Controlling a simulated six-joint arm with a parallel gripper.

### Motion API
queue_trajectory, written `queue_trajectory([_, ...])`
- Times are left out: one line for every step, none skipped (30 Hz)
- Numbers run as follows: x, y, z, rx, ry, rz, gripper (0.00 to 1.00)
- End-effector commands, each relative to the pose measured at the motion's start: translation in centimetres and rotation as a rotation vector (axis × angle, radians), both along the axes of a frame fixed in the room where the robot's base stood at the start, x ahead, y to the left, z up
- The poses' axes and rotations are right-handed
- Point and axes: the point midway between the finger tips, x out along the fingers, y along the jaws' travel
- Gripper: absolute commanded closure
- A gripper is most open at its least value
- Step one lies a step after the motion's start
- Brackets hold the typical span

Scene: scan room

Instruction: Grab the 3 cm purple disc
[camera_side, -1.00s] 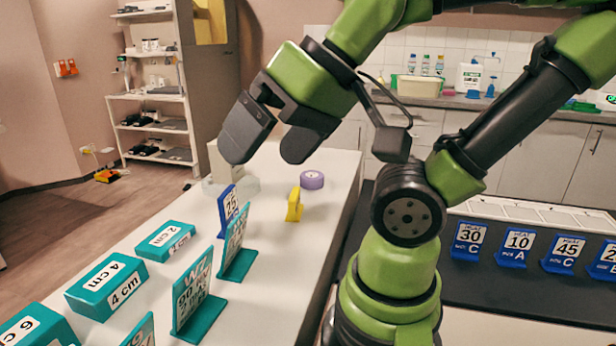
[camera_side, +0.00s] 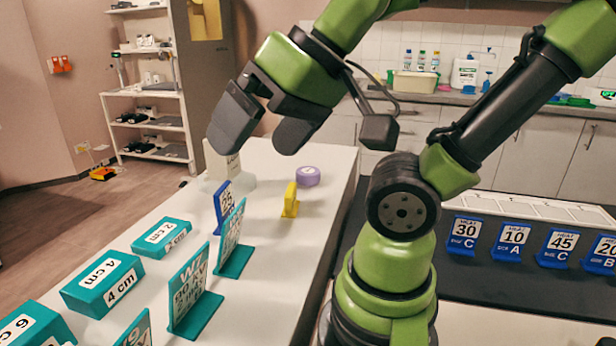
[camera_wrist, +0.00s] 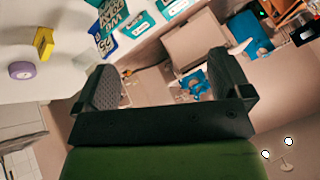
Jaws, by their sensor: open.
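The purple disc (camera_side: 307,176) lies on the white counter near its far end, just behind a yellow stand. It also shows at the left of the wrist view (camera_wrist: 22,70). My gripper (camera_side: 253,138) is open and empty, raised above the counter and to the left of the disc in the side view. In the wrist view, nothing is between the two fingers of my gripper (camera_wrist: 165,80), and the disc is well to the left of them.
The yellow stand (camera_side: 290,200) is close to the disc. Teal blocks (camera_side: 102,283), teal signs (camera_side: 189,290) and a blue sign (camera_side: 222,204) stand nearer on the white counter (camera_side: 262,300). Blue number signs (camera_side: 513,243) stand on the dark bench at right.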

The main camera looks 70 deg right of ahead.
Motion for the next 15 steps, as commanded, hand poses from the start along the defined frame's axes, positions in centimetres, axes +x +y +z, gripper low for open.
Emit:
queue_trajectory([0.7, -0.5, 0.4, -0.01, 0.015, -0.015, 0.03])
queue_trajectory([1.3, -0.9, 0.6, -0.021, 0.025, -0.022, 0.03])
queue_trajectory([2.2, -1.6, 1.0, -0.038, 0.044, -0.035, 0.03])
queue_trajectory([3.0, -2.2, 1.3, -0.05, 0.06, -0.047, 0.03])
queue_trajectory([3.9, -3.0, 1.5, -0.065, 0.078, -0.058, 0.03])
queue_trajectory([5.1, -4.2, 1.8, -0.083, 0.104, -0.074, 0.03])
queue_trajectory([6.0, -5.2, 2.0, -0.095, 0.123, -0.085, 0.03])
queue_trajectory([6.9, -6.2, 2.1, -0.108, 0.144, -0.097, 0.03])
queue_trajectory([7.9, -7.8, 2.1, -0.122, 0.172, -0.112, 0.03])
queue_trajectory([8.7, -8.9, 2.0, -0.131, 0.194, -0.123, 0.03])
queue_trajectory([9.4, -10.2, 1.9, -0.138, 0.216, -0.133, 0.03])
queue_trajectory([10.2, -12.0, 1.6, -0.148, 0.245, -0.147, 0.03])
queue_trajectory([10.8, -13.4, 1.4, -0.152, 0.268, -0.157, 0.03])
queue_trajectory([11.3, -14.8, 1.0, -0.157, 0.289, -0.166, 0.03])
queue_trajectory([11.8, -16.8, 0.5, -0.161, 0.319, -0.18, 0.03])
